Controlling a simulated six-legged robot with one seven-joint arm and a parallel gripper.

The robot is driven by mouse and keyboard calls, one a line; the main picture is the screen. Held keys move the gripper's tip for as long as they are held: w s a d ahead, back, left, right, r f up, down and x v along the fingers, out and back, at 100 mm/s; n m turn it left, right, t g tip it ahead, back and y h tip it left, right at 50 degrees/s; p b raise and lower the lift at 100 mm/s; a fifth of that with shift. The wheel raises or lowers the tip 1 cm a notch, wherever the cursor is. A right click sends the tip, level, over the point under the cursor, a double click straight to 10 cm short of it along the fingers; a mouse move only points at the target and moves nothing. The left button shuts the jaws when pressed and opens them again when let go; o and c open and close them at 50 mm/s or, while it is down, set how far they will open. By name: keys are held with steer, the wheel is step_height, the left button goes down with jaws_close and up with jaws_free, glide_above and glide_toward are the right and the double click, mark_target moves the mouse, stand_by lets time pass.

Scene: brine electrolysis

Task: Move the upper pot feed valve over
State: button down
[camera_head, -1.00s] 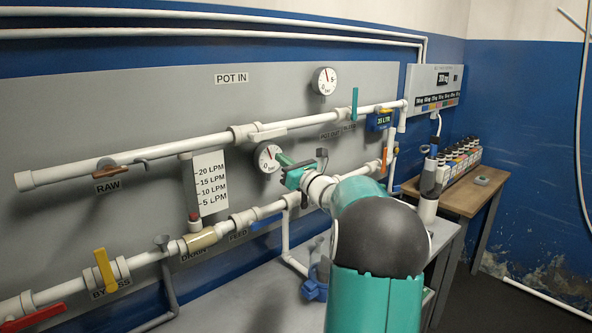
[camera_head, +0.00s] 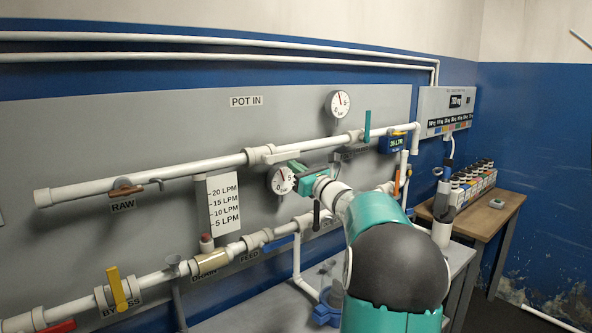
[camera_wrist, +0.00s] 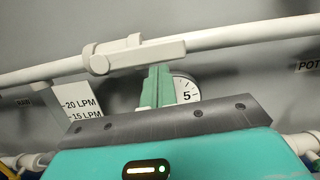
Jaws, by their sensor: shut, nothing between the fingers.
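The upper pipe carries a white valve (camera_head: 262,154) below the POT IN label; I take it as the upper pot feed valve. Its white lever lies roughly along the pipe, pointing right. In the wrist view the valve (camera_wrist: 98,60) and its lever (camera_wrist: 150,53) show clearly. My gripper (camera_head: 292,164) is shut and empty, just below the lever's right part. In the wrist view its green fingers (camera_wrist: 158,70) stand together with their tips near the lever's underside; whether they touch it I cannot tell.
A round gauge (camera_head: 281,181) sits close below and left of my gripper. The teal-handled valve (camera_head: 367,126) is to the right on the same pipe. The flow scale (camera_head: 223,202) hangs to the left, and the lower pipe (camera_head: 155,280) runs beneath.

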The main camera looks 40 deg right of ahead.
steer(key=shift+d+r+n, duration=0.15)
steer(key=shift+r+n, duration=0.2)
steer(key=shift+n, duration=0.25)
steer(key=r+n+y, duration=0.1)
steer(key=n, duration=0.1)
steer(key=r+n, duration=0.1)
steer(key=n, duration=0.1)
steer(key=shift+d+y, duration=0.2)
steer(key=shift+y, duration=0.2)
steer(key=a+r+n+g+y, duration=0.2)
steer(key=r+n, duration=0.5)
steer(key=n, duration=0.8)
steer(key=shift+w+a+r+g+y, duration=0.25)
steer(key=shift+a+g+y, duration=0.2)
steer(key=shift+a, duration=0.95)
steer(key=s+d, duration=0.2)
steer(key=s, duration=1.1)
steer(key=shift+s, duration=0.35)
